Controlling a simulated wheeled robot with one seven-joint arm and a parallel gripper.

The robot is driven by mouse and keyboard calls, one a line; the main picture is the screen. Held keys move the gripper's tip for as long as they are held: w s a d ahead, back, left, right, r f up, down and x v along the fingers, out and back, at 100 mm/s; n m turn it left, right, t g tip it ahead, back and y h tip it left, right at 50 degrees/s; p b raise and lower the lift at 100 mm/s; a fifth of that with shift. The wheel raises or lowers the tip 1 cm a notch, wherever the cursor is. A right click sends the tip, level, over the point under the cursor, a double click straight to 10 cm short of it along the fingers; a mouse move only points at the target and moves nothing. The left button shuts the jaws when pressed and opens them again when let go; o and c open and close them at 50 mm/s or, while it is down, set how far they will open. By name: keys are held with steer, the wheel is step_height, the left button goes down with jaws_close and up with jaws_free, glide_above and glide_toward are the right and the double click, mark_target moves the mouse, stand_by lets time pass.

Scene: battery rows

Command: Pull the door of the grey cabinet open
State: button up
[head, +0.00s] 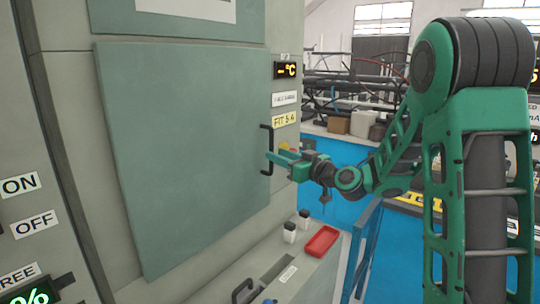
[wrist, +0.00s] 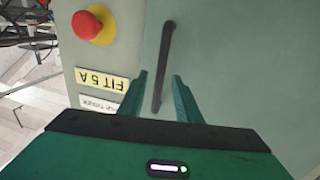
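The grey cabinet (head: 75,125) fills the left of the head view. Its large grey-green door (head: 185,150) looks shut, lying against the cabinet front. A black upright bar handle (head: 263,140) sits at the door's right edge; it also shows in the wrist view (wrist: 167,45). My green gripper (head: 274,157) is at the handle's lower half, coming from the right. In the wrist view my gripper (wrist: 160,78) is open, with one finger on each side of the handle and gaps visible. I cannot tell how deep the bar lies between the fingers.
A red emergency button (wrist: 88,25) and yellow label (wrist: 103,80) are beside the handle. Below the door, a ledge (head: 250,270) carries a red tray (head: 321,241), small bottles (head: 290,232) and a black handle (head: 244,291). A blue rail (head: 367,240) stands to the right.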

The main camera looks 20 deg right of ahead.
mark_target(271, 170)
steer(key=shift+x, duration=2.15)
steer(key=shift+d, duration=0.1)
jaws_close()
